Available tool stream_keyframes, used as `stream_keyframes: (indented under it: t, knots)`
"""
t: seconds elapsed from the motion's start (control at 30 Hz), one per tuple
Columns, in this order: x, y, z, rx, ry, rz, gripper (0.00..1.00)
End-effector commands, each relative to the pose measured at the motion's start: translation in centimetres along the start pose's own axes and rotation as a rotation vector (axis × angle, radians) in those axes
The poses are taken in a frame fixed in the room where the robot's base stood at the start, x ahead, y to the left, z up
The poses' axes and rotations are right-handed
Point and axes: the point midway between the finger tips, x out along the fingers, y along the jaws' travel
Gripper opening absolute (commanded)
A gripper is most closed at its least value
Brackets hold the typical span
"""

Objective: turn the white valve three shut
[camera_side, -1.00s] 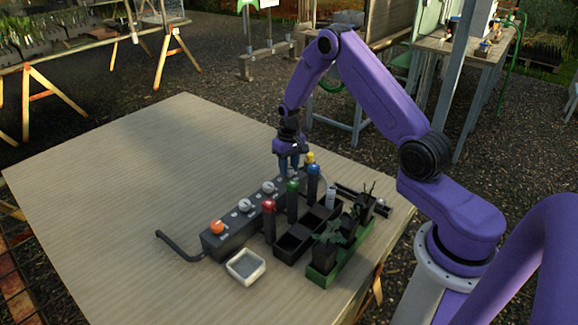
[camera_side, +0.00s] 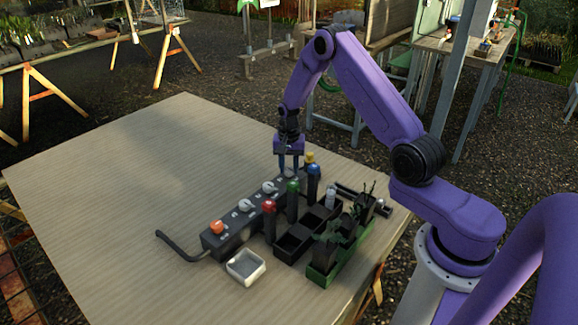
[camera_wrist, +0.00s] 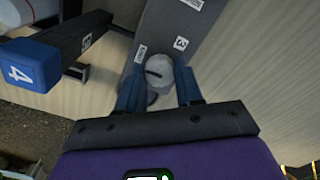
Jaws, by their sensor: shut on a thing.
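The white valve three (camera_wrist: 160,66) is a round pale knob with a dark mark, on the grey valve block (camera_wrist: 178,22) beside a label reading 3. My gripper (camera_wrist: 160,84) has its two blue fingers on either side of this knob and is shut on it. In the side view my gripper (camera_side: 289,169) points straight down at the far end of the valve block (camera_side: 232,239); its fingers mostly hide the knob there. Two other white knobs (camera_side: 246,205) (camera_side: 269,187) and an orange knob (camera_side: 217,227) stand along the block.
Red (camera_side: 269,208), green (camera_side: 292,187), blue (camera_side: 314,172) and yellow-topped (camera_side: 310,157) tubes stand close to the block's right. A black rack (camera_side: 287,254), a green planter (camera_side: 322,281) and a white tray (camera_side: 246,279) are nearby. The table's left is clear.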

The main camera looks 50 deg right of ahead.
Motion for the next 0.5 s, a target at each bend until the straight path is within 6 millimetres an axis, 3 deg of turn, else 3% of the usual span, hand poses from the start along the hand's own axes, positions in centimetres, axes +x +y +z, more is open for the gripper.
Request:
stream_keyframes:
  t: [0.5]
  knots:
    - [-0.09,-0.04,-0.07,0.040,0.001,-0.002,0.05]
